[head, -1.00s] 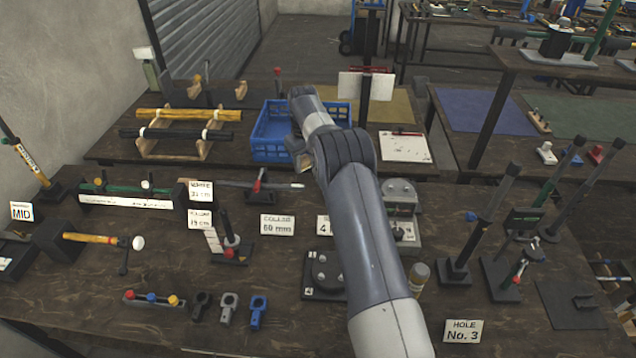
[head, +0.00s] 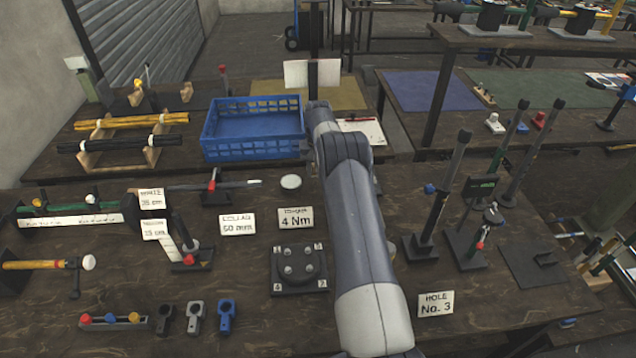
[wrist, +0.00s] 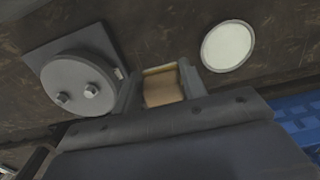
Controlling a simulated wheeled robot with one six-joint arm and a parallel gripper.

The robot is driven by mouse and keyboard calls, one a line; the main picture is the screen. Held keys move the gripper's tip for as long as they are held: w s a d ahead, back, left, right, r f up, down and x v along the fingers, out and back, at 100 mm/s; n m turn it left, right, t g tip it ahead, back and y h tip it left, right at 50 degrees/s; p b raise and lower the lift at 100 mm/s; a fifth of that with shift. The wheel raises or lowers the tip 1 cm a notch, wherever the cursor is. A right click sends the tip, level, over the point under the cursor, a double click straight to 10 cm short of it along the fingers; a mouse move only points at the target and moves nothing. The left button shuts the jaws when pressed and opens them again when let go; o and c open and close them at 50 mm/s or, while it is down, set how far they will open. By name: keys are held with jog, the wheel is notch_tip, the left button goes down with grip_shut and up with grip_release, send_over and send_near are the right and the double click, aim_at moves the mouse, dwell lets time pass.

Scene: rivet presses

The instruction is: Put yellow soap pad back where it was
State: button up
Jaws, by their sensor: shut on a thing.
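In the wrist view my gripper (wrist: 161,78) is shut on a small tan block with a yellowish edge, which I take to be the yellow soap pad (wrist: 163,88). The pad sits between the two grey fingers, above the dark wooden bench. A white round disc (wrist: 227,46) lies to the right of the fingers, and a grey round plate with two studs (wrist: 80,86) lies to the left. In the head view my forearm hides the gripper and the pad. The disc also shows there, left of my arm (head: 291,183).
A blue crate (head: 254,150) stands on the bench behind and looks empty. A black studded block (head: 299,270) and a "4 Nm" card (head: 296,218) are left of my arm. Upright lever tools (head: 440,200) stand to the right. Some bench around the disc is bare.

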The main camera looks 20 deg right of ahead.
jog(key=shift+f+b, duration=0.55)
jog(key=shift+f, duration=1.6)
jog(key=shift+f, duration=0.1)
jog(key=shift+f, duration=0.15)
jog(key=o, duration=0.9)
jog(key=shift+r, duration=0.2)
notch_tip(320, 180, up, 12)
jog(key=p, duration=0.5)
